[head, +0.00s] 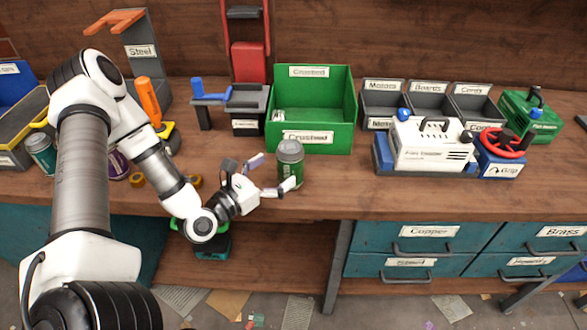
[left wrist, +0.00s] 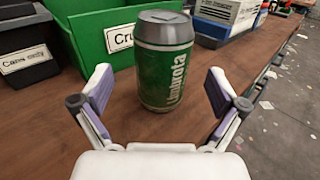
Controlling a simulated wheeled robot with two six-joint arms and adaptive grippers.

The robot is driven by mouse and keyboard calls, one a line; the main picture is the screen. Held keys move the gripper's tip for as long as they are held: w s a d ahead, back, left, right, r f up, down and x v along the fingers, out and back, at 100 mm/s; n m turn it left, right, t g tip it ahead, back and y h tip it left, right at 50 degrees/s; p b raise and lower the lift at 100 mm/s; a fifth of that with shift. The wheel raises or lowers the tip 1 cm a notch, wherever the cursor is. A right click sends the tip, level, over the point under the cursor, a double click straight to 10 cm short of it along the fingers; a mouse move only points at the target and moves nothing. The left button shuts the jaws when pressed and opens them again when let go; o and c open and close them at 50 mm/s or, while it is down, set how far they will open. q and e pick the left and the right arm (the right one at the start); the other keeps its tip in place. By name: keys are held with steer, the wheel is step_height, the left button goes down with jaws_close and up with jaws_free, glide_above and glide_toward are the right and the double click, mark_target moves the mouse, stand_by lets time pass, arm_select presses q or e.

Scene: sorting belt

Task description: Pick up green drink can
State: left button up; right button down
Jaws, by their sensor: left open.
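The green drink can (head: 290,166) stands upright on the wooden bench, in front of the green "Crushed" bin. In the left wrist view the can (left wrist: 165,62) stands in the middle, ahead of and between my open fingers, with its silver top and white lettering showing. My left gripper (head: 277,173) is open and empty, with its fingers pointing at the can from the left. In the left wrist view the left gripper (left wrist: 162,95) shows a gap on both sides of the can. My right gripper is not in view.
The green "Crushed" bin (head: 333,137) stands close behind the can. A dark "Cans only" box (left wrist: 28,58) is to its left. Another can (head: 41,150) stands at the far left. A white machine (head: 432,150) is to the right.

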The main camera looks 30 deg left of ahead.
mark_target(280, 168)
arm_select(q)
steer(key=w, duration=0.2)
steer(key=w+d, duration=0.1)
steer(key=w, duration=0.1)
steer(key=shift+w+d, duration=0.15)
steer(key=shift+w, duration=0.2)
steer(key=shift+s, duration=0.1)
steer(key=c, duration=0.9)
